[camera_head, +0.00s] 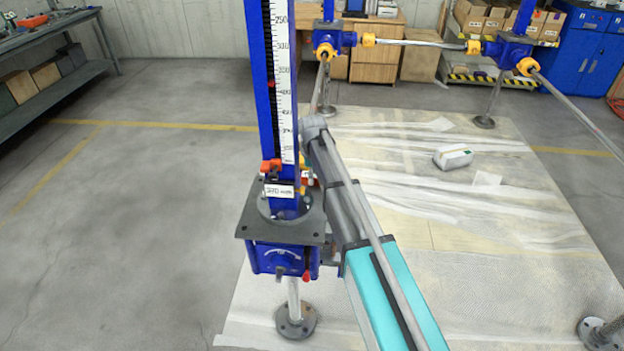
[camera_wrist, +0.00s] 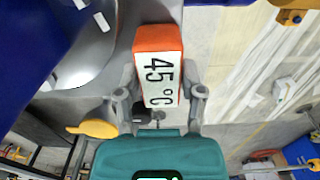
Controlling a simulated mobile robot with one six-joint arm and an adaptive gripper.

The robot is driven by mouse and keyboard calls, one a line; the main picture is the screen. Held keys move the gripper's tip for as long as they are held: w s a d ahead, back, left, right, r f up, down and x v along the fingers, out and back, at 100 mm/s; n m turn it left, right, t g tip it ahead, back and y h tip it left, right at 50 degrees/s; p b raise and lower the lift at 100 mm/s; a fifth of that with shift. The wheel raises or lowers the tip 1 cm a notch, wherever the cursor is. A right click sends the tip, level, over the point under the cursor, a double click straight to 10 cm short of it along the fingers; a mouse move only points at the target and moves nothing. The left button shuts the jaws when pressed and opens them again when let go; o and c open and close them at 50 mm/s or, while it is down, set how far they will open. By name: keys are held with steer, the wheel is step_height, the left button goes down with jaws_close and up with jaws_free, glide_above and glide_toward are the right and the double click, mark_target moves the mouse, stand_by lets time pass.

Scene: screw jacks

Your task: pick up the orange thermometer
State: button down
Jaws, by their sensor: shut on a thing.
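The orange thermometer (camera_wrist: 158,65) is a small block with an orange top and a white face reading "45 °C". In the wrist view it sits between the two grey fingers of my gripper (camera_wrist: 160,86), which are shut on its sides. A smooth grey round surface and a dark blue part lie close to its left.
More blue jacks (camera_head: 330,38) with linking shafts stand behind. A white-and-grey package (camera_head: 453,157) lies on the sheeted floor (camera_head: 480,230). A workbench (camera_head: 45,85) stands at left; grey floor between is clear.

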steer(key=shift+r, duration=0.15)
step_height(320, 180, up, 10)
steer(key=p, duration=1)
stand_by(0.8)
